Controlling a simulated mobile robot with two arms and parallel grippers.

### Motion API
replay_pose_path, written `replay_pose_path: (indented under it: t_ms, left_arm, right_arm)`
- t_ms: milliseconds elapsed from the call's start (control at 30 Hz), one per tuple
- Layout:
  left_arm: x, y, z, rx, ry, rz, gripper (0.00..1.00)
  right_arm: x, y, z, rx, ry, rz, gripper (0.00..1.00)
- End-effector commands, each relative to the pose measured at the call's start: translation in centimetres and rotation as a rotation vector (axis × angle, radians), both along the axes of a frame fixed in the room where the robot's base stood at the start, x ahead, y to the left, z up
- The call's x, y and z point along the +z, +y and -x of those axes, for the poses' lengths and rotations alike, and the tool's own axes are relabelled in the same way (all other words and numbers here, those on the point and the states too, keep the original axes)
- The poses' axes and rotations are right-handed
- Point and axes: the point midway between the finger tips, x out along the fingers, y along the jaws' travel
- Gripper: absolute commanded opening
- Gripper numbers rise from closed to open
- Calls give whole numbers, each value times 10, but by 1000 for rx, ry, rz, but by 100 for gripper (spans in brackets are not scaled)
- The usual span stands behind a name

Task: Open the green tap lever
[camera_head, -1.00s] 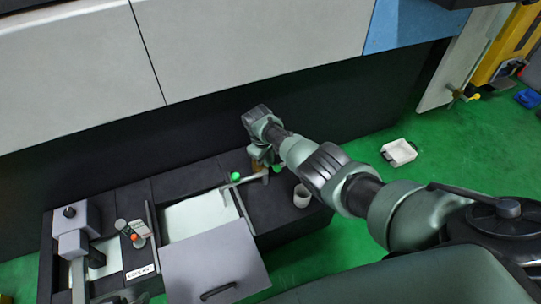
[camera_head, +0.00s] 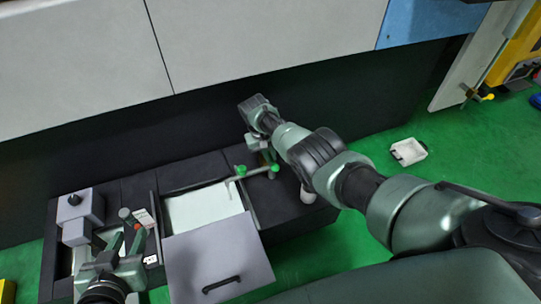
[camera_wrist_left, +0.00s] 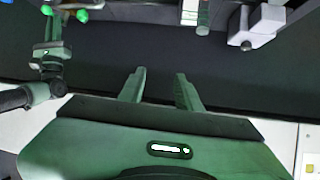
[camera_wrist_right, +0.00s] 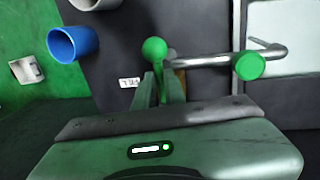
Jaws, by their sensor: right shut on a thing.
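The tap is a silver pipe (camera_wrist_right: 205,60) with a green ball knob (camera_wrist_right: 154,48) at one end and a round green cap (camera_wrist_right: 249,65) further along. In the head view, the ball knob (camera_head: 274,168) is on the right and the cap (camera_head: 241,170) on the left. My right gripper (camera_wrist_right: 162,82) is shut on the green lever, just at its ball knob; the lever's stem is mostly hidden by the fingers. My left gripper (camera_wrist_left: 160,82) is open and empty, its fingers apart. In the head view it (camera_head: 127,236) is at lower left, above the worktop.
A white basin (camera_head: 205,208) and grey panel with a black handle (camera_head: 221,285) lie left of the tap. A blue cup (camera_wrist_right: 73,44) and white cup (camera_wrist_right: 95,3) stand beside it. A grey clamp-like device (camera_head: 78,212) is at far left. A white tray (camera_head: 409,151) lies on the green floor.

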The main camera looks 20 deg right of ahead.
Motion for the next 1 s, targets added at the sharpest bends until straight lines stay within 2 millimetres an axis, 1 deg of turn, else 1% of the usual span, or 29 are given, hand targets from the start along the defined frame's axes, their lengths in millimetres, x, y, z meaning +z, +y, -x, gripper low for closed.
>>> replay_pose_path:
  t_ms: [267, 300, 367, 400, 767, 867, 967, 1000]
  left_arm:
    - [0, 0, 0, 0, -1, 0, 34]
    - [0, 0, 0, 0, -1, 0, 34]
    - [0, 0, 0, 0, 0, 0, 34]
    - [0, 0, 0, 0, 0, 0, 34]
    - [-2, 1, 2, 2, 17, -5, 34]
    - [-9, 4, 9, 6, 66, -15, 34]
    - [-20, 10, 22, 12, 150, -34, 34]
    - [-26, 12, 29, 14, 192, -44, 34]
  right_arm:
    - [0, 2, 0, -4, 1, -4, 0]
    - [0, 2, 0, -4, 1, -4, 14]
    - [0, 2, 0, -3, 1, -4, 30]
    - [0, 2, 0, -3, 1, -4, 32]
    - [2, 1, 0, -1, 0, -2, 32]
    - [5, 1, 0, -1, 0, -2, 32]
    - [11, 3, -1, -1, -1, -2, 32]
    - [13, 3, -1, -1, -2, -2, 32]
